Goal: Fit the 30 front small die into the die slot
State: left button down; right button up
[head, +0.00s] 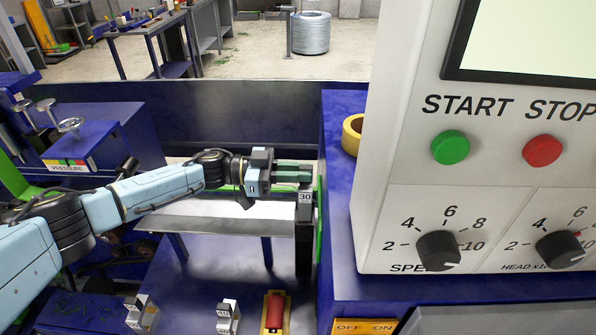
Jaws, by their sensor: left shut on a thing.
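The small die marked 30 (305,198) is a grey block at the right end of my left arm. My left gripper (292,174) reaches in from the left and is shut on the die, with the fingers around its upper part. A dark upright post (303,245) stands directly below the die, next to a green edge. The die slot cannot be made out clearly, and I cannot tell whether the die touches the post. My right gripper is not in view.
The control panel (480,150) with green and red buttons stands close on the right. A yellow ring (350,135) lies behind it.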

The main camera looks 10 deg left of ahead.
pick_arm(q)
jog(key=shift+r+p, duration=0.1)
jog(key=shift+p, duration=0.35)
dwell(1.2)
jog(key=shift+f+b, duration=2.05)
jog(key=shift+f, duration=0.65)
jog(key=c, duration=1.3)
grip_release()
jog(key=shift+r, duration=0.1)
notch_tip(320, 180, up, 10)
jog(key=p, duration=0.1)
